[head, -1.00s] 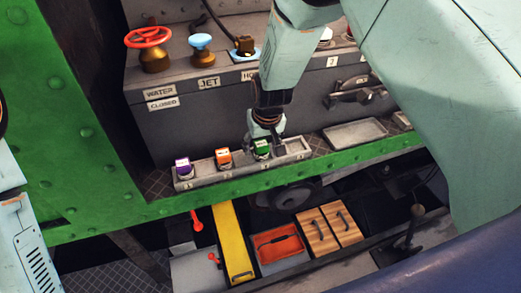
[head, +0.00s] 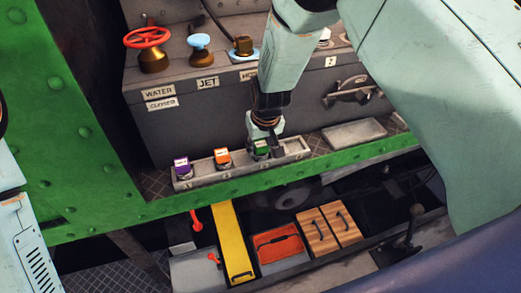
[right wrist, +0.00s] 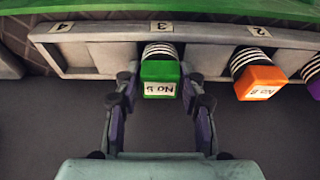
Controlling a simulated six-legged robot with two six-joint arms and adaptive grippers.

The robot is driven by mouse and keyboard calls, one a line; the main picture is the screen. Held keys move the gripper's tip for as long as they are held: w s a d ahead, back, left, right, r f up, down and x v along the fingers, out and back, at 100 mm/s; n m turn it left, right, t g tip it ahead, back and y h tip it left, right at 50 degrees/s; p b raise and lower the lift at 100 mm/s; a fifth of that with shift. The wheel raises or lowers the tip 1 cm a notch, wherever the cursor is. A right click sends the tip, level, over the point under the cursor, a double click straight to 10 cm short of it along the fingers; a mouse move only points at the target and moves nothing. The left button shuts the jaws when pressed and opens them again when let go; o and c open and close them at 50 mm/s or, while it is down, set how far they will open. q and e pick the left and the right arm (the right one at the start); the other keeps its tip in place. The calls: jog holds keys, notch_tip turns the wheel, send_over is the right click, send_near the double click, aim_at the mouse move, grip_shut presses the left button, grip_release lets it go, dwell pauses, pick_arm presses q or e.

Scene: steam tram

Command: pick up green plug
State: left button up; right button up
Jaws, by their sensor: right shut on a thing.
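The green plug (head: 260,147) stands in the long grey tray (head: 294,148), between the orange plug and the empty place at the tray's right end. In the right wrist view its green cap (right wrist: 160,72) has a white label, and a black-and-white striped neck runs back into the tray. My right gripper (right wrist: 161,84) is shut on the green plug, one finger on each side of the cap. In the head view the right gripper (head: 262,143) partly hides the plug. My left gripper is out of view.
The orange plug (head: 222,158) and the purple plug (head: 182,167) stand to the left in the same tray. A grey box (head: 200,125) rises behind it, with a red valve wheel (head: 148,37) on top. The green beam (head: 230,183) runs in front.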

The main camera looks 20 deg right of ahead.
jog(key=shift+w+a+r, duration=0.1)
jog(key=shift+w, duration=0.05)
grip_shut()
